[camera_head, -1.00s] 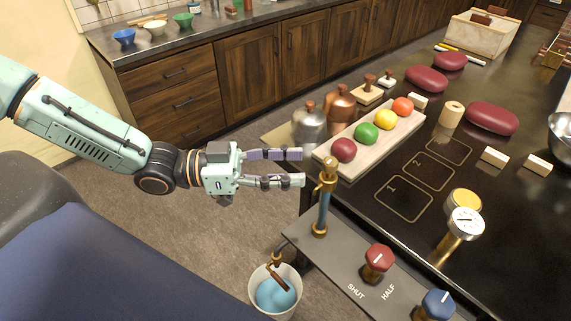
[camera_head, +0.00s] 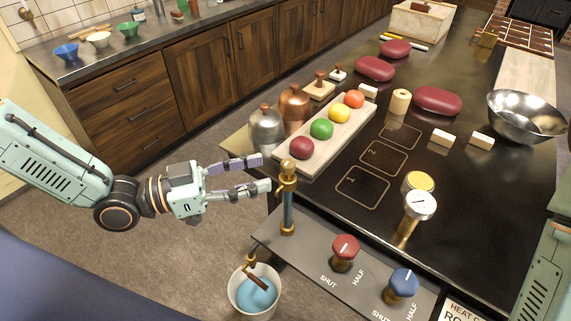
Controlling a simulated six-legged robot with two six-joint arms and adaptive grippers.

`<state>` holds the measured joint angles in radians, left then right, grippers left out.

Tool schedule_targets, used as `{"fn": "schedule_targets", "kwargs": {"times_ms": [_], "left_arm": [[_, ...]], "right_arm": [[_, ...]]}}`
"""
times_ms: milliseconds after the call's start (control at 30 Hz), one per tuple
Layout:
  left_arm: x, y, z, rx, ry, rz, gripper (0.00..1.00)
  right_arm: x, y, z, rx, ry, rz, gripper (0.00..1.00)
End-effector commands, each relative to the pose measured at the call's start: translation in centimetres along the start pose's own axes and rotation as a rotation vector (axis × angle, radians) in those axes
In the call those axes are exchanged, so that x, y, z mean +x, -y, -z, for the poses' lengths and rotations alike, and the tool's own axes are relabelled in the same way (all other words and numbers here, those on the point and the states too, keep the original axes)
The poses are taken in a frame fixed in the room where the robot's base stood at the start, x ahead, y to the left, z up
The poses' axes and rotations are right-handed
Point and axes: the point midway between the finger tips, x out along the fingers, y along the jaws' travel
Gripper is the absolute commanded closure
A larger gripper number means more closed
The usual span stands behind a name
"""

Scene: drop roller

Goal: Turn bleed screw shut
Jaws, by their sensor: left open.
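A brass fitting with a blue sight tube (camera_head: 288,212) stands upright on the grey panel. Its brass top (camera_head: 288,172) has a small knob; I cannot tell for sure which part is the bleed screw. My left gripper (camera_head: 267,174) is open and empty, its two fingers pointing right, with the tips just left of the brass top. I cannot tell whether they touch it. A red knob (camera_head: 345,246) and a blue knob (camera_head: 403,283) sit on the panel (camera_head: 300,258) beside SHUT and HALF labels. My right gripper is out of view.
A gauge (camera_head: 420,205) stands on the black table (camera_head: 320,208). A board (camera_head: 318,158) with coloured balls lies behind the fitting. Metal jars (camera_head: 266,130) stand close beyond my left gripper.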

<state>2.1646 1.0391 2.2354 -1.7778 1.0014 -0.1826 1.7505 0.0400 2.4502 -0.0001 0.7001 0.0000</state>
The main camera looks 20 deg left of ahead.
Motion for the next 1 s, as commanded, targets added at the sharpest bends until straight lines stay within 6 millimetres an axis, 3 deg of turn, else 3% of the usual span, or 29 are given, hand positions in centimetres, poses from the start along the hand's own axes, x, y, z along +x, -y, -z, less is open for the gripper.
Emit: {"fn": "schedule_targets", "kwargs": {"times_ms": [167,500,1000], "left_arm": [[1.7,-0.2,-0.6,0.003,0.004,-0.005,0.54],[4.3,-0.1,-0.4,0.004,0.003,-0.004,0.54],[6.7,0.0,-0.2,0.002,0.001,0.000,0.54]], "right_arm": [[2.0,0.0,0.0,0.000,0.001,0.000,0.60],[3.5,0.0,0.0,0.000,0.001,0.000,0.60],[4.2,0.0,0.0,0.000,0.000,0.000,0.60]]}}
